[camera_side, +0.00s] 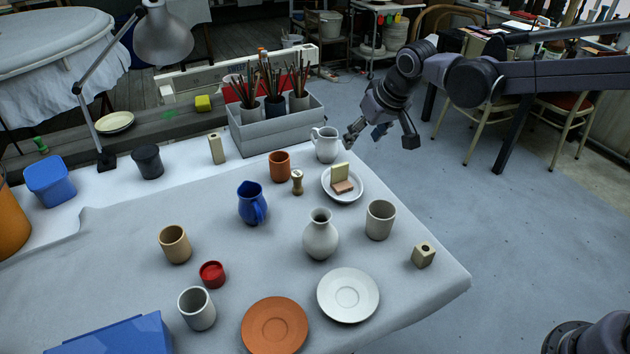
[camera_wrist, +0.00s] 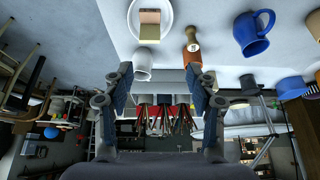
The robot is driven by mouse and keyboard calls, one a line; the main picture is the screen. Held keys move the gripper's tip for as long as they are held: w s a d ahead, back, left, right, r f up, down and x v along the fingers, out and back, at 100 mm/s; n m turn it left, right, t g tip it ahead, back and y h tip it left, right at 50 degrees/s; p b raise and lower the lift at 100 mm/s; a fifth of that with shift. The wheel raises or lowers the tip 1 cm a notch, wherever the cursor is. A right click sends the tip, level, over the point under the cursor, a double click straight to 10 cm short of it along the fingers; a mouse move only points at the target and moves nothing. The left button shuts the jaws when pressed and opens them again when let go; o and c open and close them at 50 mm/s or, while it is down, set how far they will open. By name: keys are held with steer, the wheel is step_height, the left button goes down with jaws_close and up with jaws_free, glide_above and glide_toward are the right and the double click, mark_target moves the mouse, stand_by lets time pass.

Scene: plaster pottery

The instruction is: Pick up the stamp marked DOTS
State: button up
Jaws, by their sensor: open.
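No DOTS mark can be read in either view, so I cannot tell which piece is that stamp. A small turned wooden piece, shaped like a stamp with a knob handle (camera_side: 297,182), stands upright between the terracotta cup and the white plate. It also shows in the wrist view (camera_wrist: 193,38), in front of the terracotta cup. A tan block with a dark hole on top (camera_side: 423,255) stands near the table's right edge. A tall tan block (camera_side: 216,149) stands at the back left. My gripper (camera_side: 381,138) is open and empty, raised beyond the table's back right edge, apart from everything.
The white plate (camera_side: 328,187) holds two small blocks. The white pitcher (camera_side: 325,147), terracotta cup (camera_side: 280,165), blue pitcher (camera_side: 251,204) and white vase (camera_side: 320,236) stand around the turned piece. A grey brush box (camera_side: 278,133) stands behind. Bare cloth lies around the tan block with the hole.

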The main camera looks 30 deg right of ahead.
steer(key=w+a+f, duration=0.5)
steer(key=w, duration=0.1)
glide_toward(297, 181)
steer(key=shift+g, duration=0.4)
steer(key=x, duration=0.6)
steer(key=shift+w+d+f, duration=0.25)
steer(key=shift+w, duration=0.2)
steer(key=x, duration=0.4)
steer(key=shift+w+d+r, duration=0.15)
steer(key=shift+w, duration=0.25)
steer(key=shift+w+f, duration=0.2)
steer(key=shift+f, duration=0.3)
steer(key=c, duration=1.1)
